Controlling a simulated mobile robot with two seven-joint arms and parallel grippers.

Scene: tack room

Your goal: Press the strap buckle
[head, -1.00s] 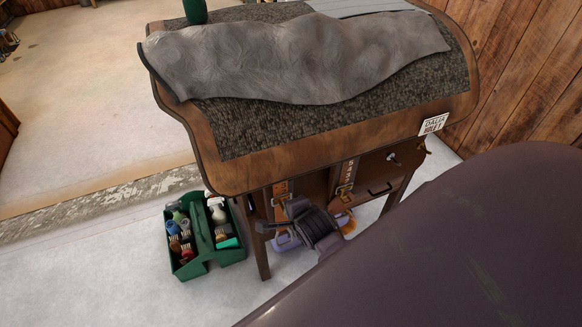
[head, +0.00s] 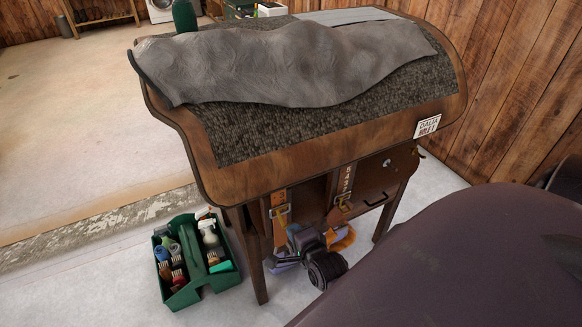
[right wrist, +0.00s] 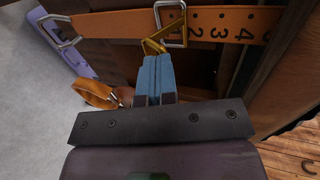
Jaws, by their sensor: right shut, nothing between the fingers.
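The orange strap (head: 346,181) with black numbers hangs on the front of the wooden stand; in the right wrist view the strap (right wrist: 222,24) runs across the top. Its metal buckle (head: 343,201) has a silver frame (right wrist: 171,22) and a brass-coloured piece (right wrist: 152,47). My right gripper (head: 329,234) is low in front of the stand, just below the buckle. In the right wrist view its blue fingers (right wrist: 158,62) are shut and empty, with the tips right at the brass piece. I cannot tell whether they touch. My left gripper is not in view.
A second strap buckle (head: 279,210) hangs to the left. An orange loop (right wrist: 95,94) lies beside the fingers. A green tote (head: 190,285) with brushes and bottles stands on the floor left of the stand. A grey hide (head: 290,65) covers the stand's top.

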